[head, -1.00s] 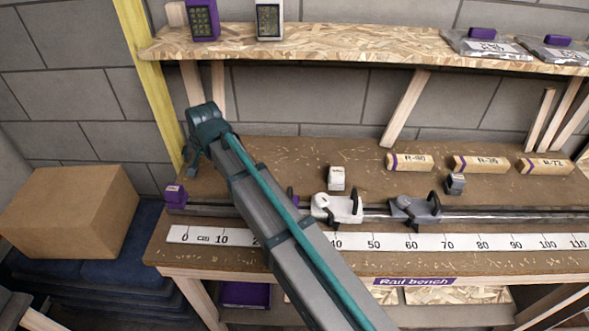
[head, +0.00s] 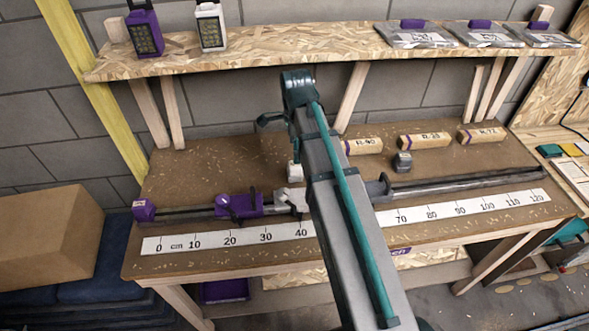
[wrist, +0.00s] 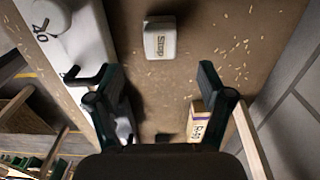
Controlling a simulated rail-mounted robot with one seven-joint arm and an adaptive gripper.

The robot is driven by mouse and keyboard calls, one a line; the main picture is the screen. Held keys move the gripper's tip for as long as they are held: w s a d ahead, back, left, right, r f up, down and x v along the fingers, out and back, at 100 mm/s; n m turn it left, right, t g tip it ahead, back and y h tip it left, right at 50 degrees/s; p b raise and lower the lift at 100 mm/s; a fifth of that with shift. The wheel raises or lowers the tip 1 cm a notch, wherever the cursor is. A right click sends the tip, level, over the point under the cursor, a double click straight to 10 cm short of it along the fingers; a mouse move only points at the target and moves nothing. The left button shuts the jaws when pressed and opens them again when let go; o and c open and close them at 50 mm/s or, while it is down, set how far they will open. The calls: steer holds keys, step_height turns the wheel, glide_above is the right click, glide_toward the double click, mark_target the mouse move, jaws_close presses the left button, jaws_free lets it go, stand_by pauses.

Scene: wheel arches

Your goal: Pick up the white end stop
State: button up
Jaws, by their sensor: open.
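The white end stop (wrist: 160,38), a small block with "Stop" lettering, lies on the brown bench top near the top middle of the wrist view. In the head view the white end stop (head: 294,171) shows only in part, left of my arm. My gripper (wrist: 160,76) is open and empty, its fingers spread apart. The end stop lies beyond the fingertips, roughly centred between them, and is not touched. My fingers are not clearly visible in the head view.
The white carriage (head: 290,198) and purple carriage (head: 240,205) sit on the rail, in front of the stop. A grey end stop (head: 402,162) and labelled wooden blocks (head: 424,140) stand to the right. The shelf (head: 270,52) overhangs the back.

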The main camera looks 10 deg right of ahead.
mark_target(295, 171)
steer(key=shift+a+f+p, duration=0.1)
steer(key=shift+f+p, duration=1.45)
steer(key=shift+f, duration=3.5)
steer(key=c, duration=1.3)
